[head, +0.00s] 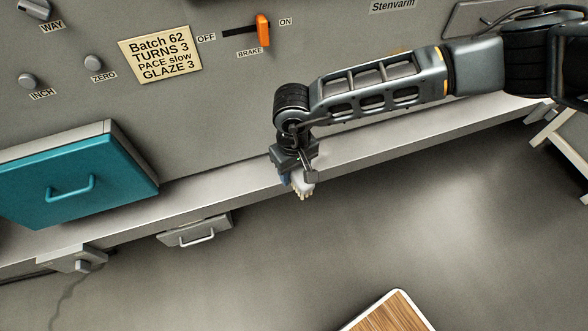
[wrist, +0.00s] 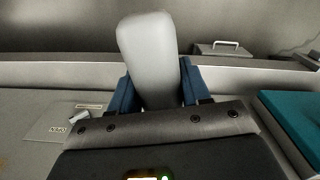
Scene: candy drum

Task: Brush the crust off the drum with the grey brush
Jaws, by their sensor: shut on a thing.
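My gripper (head: 298,176) hangs in front of the grey machine panel, near the ledge, at the end of my outstretched arm. It is shut on the grey brush (head: 303,189), whose pale bristle tips show just below the fingers in the head view. In the wrist view, the blue fingers of my gripper (wrist: 157,92) clasp the brush's smooth, rounded light-grey part (wrist: 148,50) from both sides. The brush is clear of the floor. I cannot make out the drum or its crust in either view.
An orange brake lever (head: 263,30) is at ON, beside a batch label (head: 160,54). A wood-topped surface (head: 390,316) stands at the bottom. Floor between is clear.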

